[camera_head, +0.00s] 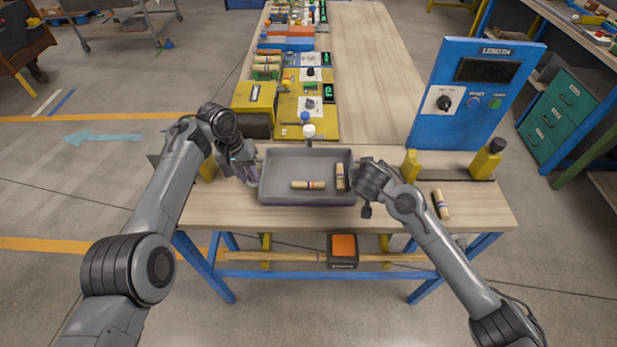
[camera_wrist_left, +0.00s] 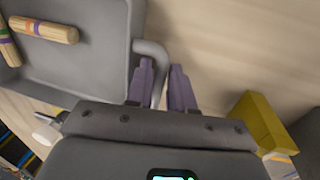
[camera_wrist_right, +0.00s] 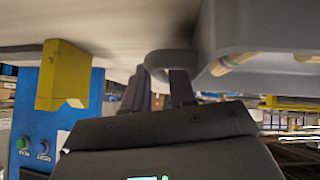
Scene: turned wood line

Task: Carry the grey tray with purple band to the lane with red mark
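The grey tray (camera_head: 282,172) stands on the near part of the wooden table and holds two striped wooden pieces (camera_head: 308,185). Its front wall looks faintly purple; a clear band cannot be made out. My left gripper (camera_head: 250,178) is at the tray's left handle. In the left wrist view its fingers (camera_wrist_left: 162,85) are apart, with the handle (camera_wrist_left: 150,50) between them and a gap beside it. My right gripper (camera_head: 357,186) is at the right end. In the right wrist view its fingers (camera_wrist_right: 160,88) are apart around the other handle (camera_wrist_right: 165,58). I cannot make out a red lane mark.
A loose wooden piece (camera_head: 440,204) lies right of the tray. A blue panel marked LENGTH (camera_head: 470,95) and a yellow post (camera_head: 487,160) stand behind it. Yellow stations (camera_head: 252,108) line the table's left side. The long table top (camera_head: 372,70) behind is bare.

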